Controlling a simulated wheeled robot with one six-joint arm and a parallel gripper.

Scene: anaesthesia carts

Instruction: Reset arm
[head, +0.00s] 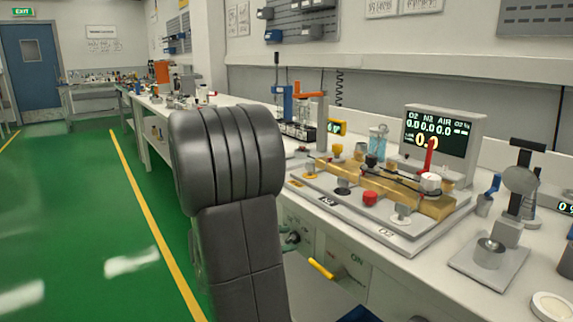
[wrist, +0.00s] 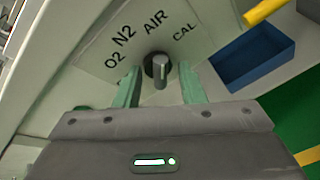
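My gripper (wrist: 161,76) shows in the wrist view with its two green fingers spread apart. A grey selector knob (wrist: 160,72) on a dark round base lies between and beyond them, with gaps visible on both sides. The sloping pale panel around the knob is marked O2, N2, AIR and CAL. The knob's pointer stands roughly upright in the picture; I cannot tell exactly which label it points to. In the head view my dark grey arm rises in the foreground, and the gripper is mostly hidden behind it, by the bench front.
A yellow handle (head: 321,268) sticks out from the bench front, close right of the gripper. A blue bin (wrist: 252,58) lies beyond it. A gas manifold (head: 385,185) with coloured knobs and a display (head: 437,133) stand on the bench. Green floor (head: 75,220) is clear at left.

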